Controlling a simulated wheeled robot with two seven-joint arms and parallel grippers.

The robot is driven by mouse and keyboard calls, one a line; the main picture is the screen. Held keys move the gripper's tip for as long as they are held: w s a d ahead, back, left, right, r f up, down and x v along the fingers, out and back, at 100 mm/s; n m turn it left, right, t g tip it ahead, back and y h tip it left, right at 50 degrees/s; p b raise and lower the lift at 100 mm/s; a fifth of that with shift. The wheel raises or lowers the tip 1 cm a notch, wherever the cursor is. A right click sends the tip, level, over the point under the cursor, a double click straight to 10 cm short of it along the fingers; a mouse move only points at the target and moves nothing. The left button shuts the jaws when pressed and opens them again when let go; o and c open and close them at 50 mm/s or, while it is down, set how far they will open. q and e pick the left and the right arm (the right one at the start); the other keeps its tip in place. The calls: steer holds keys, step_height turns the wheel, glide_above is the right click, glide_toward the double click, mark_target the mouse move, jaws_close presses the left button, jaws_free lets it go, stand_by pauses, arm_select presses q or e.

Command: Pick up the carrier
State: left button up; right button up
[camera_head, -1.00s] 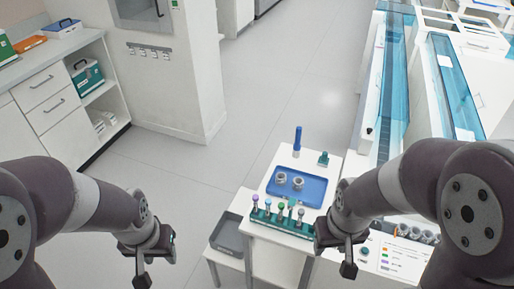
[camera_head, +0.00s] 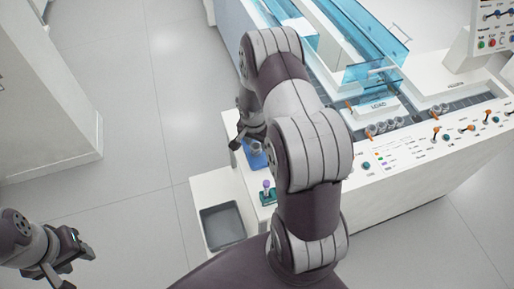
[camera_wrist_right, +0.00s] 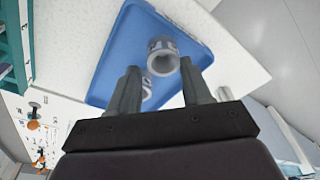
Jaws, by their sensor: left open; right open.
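In the right wrist view a grey ring-shaped carrier (camera_wrist_right: 163,57) with dark marks on its side sits on a blue tray (camera_wrist_right: 112,58). My right gripper (camera_wrist_right: 160,68) is open, with its fingertips pointing at this carrier, one on each side of its near end. I cannot tell how far apart they are in depth. A second grey carrier (camera_wrist_right: 147,90) is partly hidden behind the left finger. In the head view my right gripper (camera_head: 240,138) is over the tray (camera_head: 258,161), which my arm mostly covers. My left gripper (camera_head: 78,266) is open and empty at lower left.
A green rack (camera_head: 268,197) with a purple-capped tube (camera_head: 266,185) stands near the tray, partly hidden by my arm. A grey bin (camera_head: 222,226) is on the lower white stand. The white machine with blue transparent covers (camera_head: 370,35) lies beyond.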

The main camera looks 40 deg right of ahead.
mark_target(256, 146)
steer(key=f, duration=0.2)
steer(key=shift+w+a+f, duration=0.15)
steer(key=shift+a+f, duration=0.05)
steer(key=shift+f, duration=0.2)
steer(key=shift+w+f, duration=0.15)
steer(key=shift+f, duration=0.15)
steer(key=shift+d, duration=0.15)
steer(key=c, duration=0.4)
arm_select(q)
steer(key=shift+w+a, duration=0.1)
steer(key=shift+a, duration=0.2)
arm_select(e)
steer(key=shift+r, duration=0.1)
